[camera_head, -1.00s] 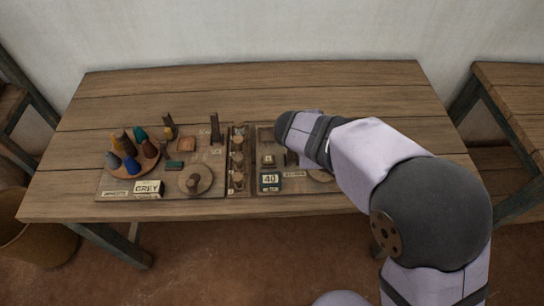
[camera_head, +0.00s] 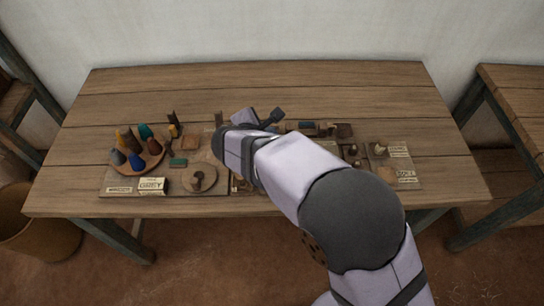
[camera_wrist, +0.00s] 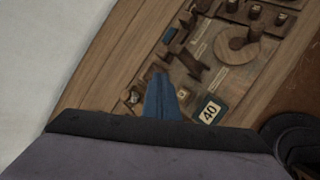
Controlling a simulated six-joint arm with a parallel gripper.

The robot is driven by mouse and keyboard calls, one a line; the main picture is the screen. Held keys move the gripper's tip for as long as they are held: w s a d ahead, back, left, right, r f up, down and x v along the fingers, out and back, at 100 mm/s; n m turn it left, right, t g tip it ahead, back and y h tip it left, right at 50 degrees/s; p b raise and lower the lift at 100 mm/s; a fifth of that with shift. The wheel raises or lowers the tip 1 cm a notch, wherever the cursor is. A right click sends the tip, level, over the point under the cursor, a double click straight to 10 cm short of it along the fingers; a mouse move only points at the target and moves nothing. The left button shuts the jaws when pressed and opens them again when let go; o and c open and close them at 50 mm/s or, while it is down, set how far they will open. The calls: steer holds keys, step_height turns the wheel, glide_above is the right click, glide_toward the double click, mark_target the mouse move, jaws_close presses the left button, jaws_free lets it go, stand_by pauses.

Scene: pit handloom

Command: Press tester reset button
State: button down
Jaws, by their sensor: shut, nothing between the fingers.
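A small dark fitting (camera_wrist: 135,97) lies left of the fingers. I cannot tell which part is the tester's reset button, or whether the fingers touch anything.
A round tray (camera_head: 151,167) with several coloured cones stands on the left board, near a GREY card (camera_head: 152,186) and a round wooden piece with a knob (camera_head: 198,180). A round wooden piece (camera_wrist: 237,46) shows on the right board. The back of the table (camera_head: 250,85) is clear.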

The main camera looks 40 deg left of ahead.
step_height(320, 180, down, 9)
steer(key=b, duration=0.7)
steer(key=shift+r, duration=0.1)
steer(key=shift+f, duration=0.2)
stand_by(1.9)
steer(key=shift+f+b, duration=0.25)
steer(key=shift+b, duration=0.25)
steer(key=shift+f+b, duration=0.55)
steer(key=shift+f, duration=0.05)
stand_by(0.7)
steer(key=shift+r, duration=0.15)
steer(key=shift+r+p, duration=0.8)
steer(key=shift+r, duration=0.1)
steer(key=shift+r+p, duration=1.9)
steer(key=shift+r, duration=0.6)
